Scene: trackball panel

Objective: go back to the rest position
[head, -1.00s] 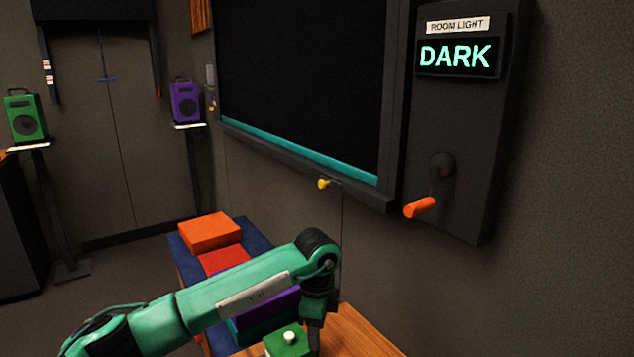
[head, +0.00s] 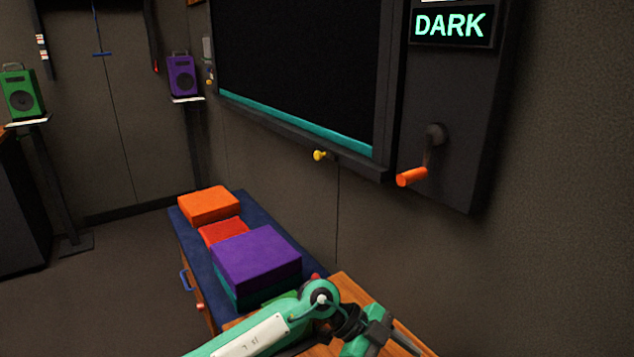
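My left arm comes in from the bottom edge in the head view, green with black joints. Its gripper (head: 396,340) is at the bottom, right of the middle, over or beside the wooden top (head: 352,292). Dark finger parts show, pointing down to the right, but the gap between them is not clear. I see nothing held in it. My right arm and gripper are out of view.
A wall panel reads DARK (head: 450,25) and has a crank with an orange handle (head: 411,177). Purple (head: 256,258), red (head: 222,232) and orange (head: 209,205) boxes lie on a blue-topped bench (head: 262,217). Green (head: 21,95) and purple (head: 183,77) speakers stand at left.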

